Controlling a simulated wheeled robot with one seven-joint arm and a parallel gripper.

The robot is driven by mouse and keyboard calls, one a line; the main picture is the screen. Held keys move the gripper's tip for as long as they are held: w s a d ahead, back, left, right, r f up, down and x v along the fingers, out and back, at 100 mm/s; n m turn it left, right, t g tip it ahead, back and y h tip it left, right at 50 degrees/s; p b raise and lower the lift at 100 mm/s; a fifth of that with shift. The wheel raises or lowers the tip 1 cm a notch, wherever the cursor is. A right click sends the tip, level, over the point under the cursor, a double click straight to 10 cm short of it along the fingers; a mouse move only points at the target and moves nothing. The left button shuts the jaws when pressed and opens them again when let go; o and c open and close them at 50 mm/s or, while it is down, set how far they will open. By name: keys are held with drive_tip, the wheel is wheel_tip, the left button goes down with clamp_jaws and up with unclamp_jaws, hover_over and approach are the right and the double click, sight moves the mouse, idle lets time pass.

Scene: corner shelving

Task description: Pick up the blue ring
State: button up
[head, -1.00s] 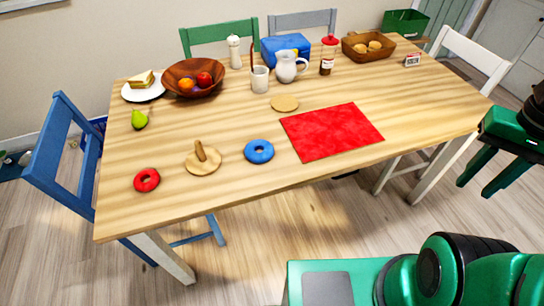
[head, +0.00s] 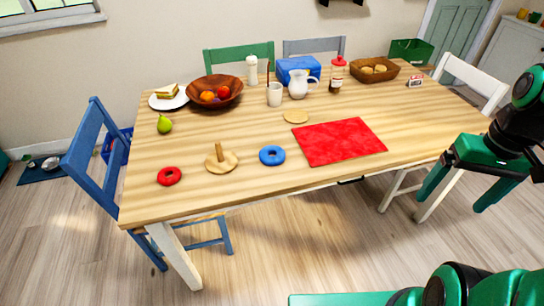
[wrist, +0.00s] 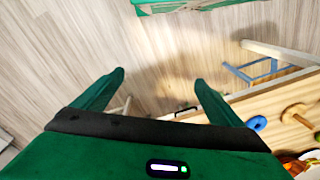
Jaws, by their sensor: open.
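The blue ring (head: 272,155) lies flat on the wooden table near its front edge, between the peg stand (head: 220,160) and the red mat (head: 340,141). It also shows in the wrist view (wrist: 257,123), partly cut off by my gripper's body. My gripper (head: 452,192) is open and empty, off the table's right end, well apart from the ring, with its fingers pointing down. In the wrist view its two green fingers (wrist: 160,88) are spread over the floor.
A red ring (head: 169,176) lies left of the peg stand. A wooden disc (head: 296,116) lies behind the blue ring. Bowl (head: 214,90), jug (head: 298,84) and blue box (head: 298,68) stand farther back. A white chair (head: 468,80) is near my gripper.

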drive_tip(key=w+a+f+n+t+y, duration=0.1)
drive_tip(key=w+a+f+n+y, duration=0.2)
drive_tip(key=w+a, duration=0.5)
drive_tip(key=w+a+f+n+t+y, duration=0.2)
drive_tip(key=w+a+f+n+y, duration=0.2)
drive_tip(key=w+a, duration=0.5)
drive_tip(key=w+a+f+n+t+y, duration=0.2)
drive_tip(key=w+a+f+n+y, duration=0.2)
drive_tip(key=w+a+f+n, duration=0.2)
drive_tip(key=shift+w+a+f+n, duration=0.2)
drive_tip(key=shift+w+a+n, duration=0.35)
drive_tip(key=shift+w+a, duration=0.3)
drive_tip(key=shift+w+a+f+n, duration=0.15)
drive_tip(key=shift+w+a+n, duration=0.45)
drive_tip(key=shift+a, duration=0.3)
drive_tip(key=shift+w+a+t+y, duration=0.3)
drive_tip(key=shift+w+a, duration=0.05)
drive_tip(key=shift+w, duration=0.15)
approach(268, 153)
drive_tip(key=shift+w+a+f, duration=0.15)
drive_tip(key=shift+w+f, duration=0.55)
drive_tip(key=shift+f, duration=0.05)
drive_tip(key=shift+x, duration=2.8)
drive_tip(key=shift+s+a+r, duration=0.15)
drive_tip(key=shift+r, duration=0.05)
drive_tip(key=c, duration=1.1)
